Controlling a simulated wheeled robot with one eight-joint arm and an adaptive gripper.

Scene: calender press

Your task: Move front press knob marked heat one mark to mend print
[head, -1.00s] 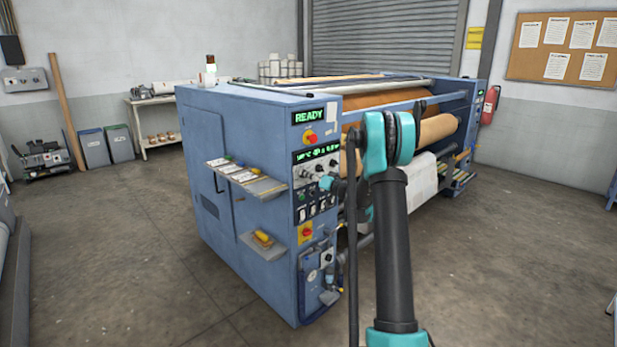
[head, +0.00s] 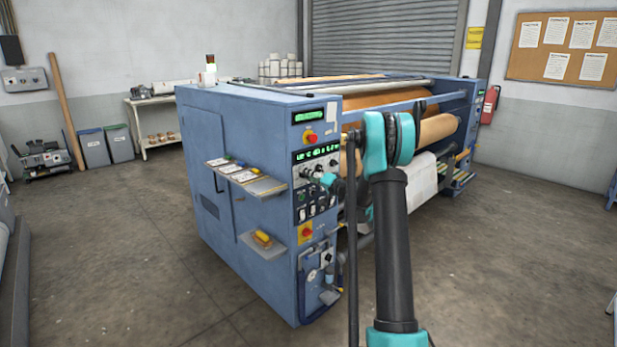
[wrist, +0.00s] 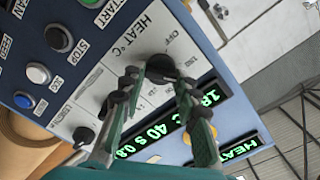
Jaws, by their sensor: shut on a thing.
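The press (head: 240,150) is a large blue machine with a control panel on its front end. In the wrist view the black knob (wrist: 160,68) sits on a white panel under the label "HEAT °C", with "OFF" printed beside it. My gripper (wrist: 158,85) is shut on this knob, one finger on each side. The fingers hide part of the knob and its scale, so I cannot read its exact mark. A green display (wrist: 180,122) beside it shows figures, partly covered by the fingers.
A red emergency button (head: 310,138) and two shelves (head: 262,187) stick out from the press. Open floor lies in front.

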